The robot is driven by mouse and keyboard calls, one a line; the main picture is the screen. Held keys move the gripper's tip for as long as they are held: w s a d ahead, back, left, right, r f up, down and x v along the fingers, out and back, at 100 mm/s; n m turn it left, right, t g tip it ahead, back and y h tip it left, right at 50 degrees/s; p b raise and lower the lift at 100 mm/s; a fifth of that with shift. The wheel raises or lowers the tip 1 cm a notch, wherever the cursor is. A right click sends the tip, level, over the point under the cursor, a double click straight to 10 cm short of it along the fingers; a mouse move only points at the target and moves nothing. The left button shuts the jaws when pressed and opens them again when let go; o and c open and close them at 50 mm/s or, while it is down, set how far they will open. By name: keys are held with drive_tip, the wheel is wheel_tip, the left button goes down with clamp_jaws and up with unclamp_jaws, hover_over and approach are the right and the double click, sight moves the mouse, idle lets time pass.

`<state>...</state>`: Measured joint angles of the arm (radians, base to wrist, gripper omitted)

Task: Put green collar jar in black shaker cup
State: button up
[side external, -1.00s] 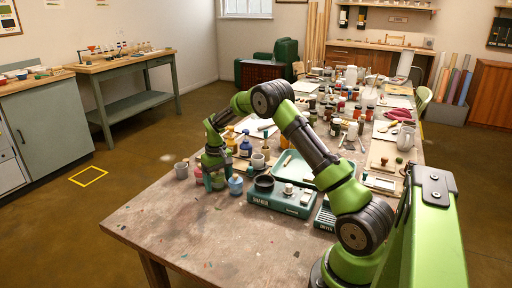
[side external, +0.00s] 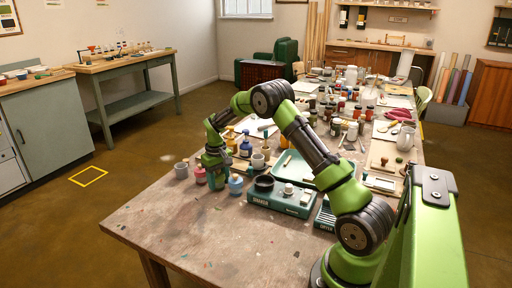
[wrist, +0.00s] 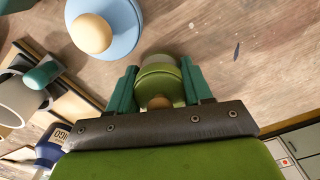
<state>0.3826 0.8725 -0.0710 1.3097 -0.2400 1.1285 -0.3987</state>
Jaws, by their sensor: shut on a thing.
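My gripper (wrist: 160,92) has its teal fingers on either side of the green collar jar (wrist: 158,72) and is shut on it. The jar shows a green collar, a pale body beyond it and a tan knob, partly hidden by my gripper's edge. In the side view my gripper (side external: 216,180) is low over the table's left part, and the jar is mostly hidden there. The black shaker cup (side external: 264,183) sits on the teal shaker base (side external: 283,202), to the right of my gripper.
A light blue jar (side external: 236,185) stands close on the right of my gripper; it also shows in the wrist view (wrist: 122,38). A blue bottle (side external: 245,149) is behind. The table front is clear.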

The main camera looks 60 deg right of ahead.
wheel_tip(320, 180, up, 9)
drive_tip(key=shift+d+r, duration=0.1)
drive_tip(key=s, duration=0.5)
drive_tip(key=s+d+r, duration=0.1)
drive_tip(key=s, duration=0.5)
drive_tip(key=s+d+r, duration=0.1)
drive_tip(key=s, duration=0.4)
drive_tip(key=shift+s, duration=0.25)
drive_tip(key=shift+w+f, duration=0.1)
drive_tip(key=shift+f, duration=1.7)
drive_tip(key=shift+f, duration=0.15)
drive_tip(key=shift+f, duration=0.35)
